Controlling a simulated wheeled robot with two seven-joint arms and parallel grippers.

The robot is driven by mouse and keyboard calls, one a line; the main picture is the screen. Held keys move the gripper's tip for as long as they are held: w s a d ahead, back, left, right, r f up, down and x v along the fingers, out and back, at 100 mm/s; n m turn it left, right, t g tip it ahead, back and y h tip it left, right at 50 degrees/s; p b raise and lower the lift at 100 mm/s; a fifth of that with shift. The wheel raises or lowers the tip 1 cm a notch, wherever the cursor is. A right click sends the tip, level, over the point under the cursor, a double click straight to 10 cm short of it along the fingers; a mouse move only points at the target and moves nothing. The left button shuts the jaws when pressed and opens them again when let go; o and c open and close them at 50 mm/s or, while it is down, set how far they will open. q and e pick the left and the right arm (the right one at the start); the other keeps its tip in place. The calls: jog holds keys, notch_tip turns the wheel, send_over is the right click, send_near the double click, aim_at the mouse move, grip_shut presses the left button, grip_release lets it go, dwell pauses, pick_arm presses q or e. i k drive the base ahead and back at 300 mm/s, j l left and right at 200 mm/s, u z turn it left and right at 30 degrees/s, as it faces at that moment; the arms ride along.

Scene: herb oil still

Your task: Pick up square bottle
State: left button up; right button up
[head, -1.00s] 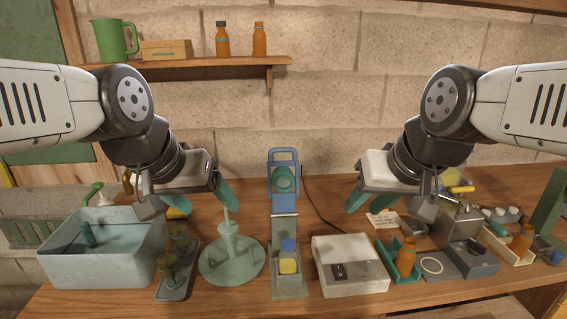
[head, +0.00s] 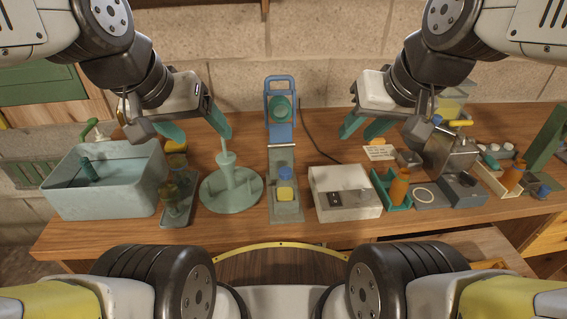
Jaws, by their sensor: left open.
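A small square bottle (head: 285,190) with yellow contents and a blue cap stands upright on the grey base of a blue-handled stand (head: 281,108), near the middle of the bench in the head view. My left gripper (head: 193,130) is open and empty, with teal fingers, up and left of the bottle. My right gripper (head: 364,128) is also open and empty, up and right of it. Neither gripper touches the bottle.
A green round-based stand (head: 231,194) is left of the bottle, and a white switch box (head: 345,192) is right. A blue-grey basin (head: 105,185) stands far left. An amber bottle (head: 399,186) sits in a green holder. The bench's front edge is bare.

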aim_at(285, 190)
jog(key=k+l+u, duration=0.1)
jog(key=k+u, duration=0.6)
jog(key=i+l, duration=0.05)
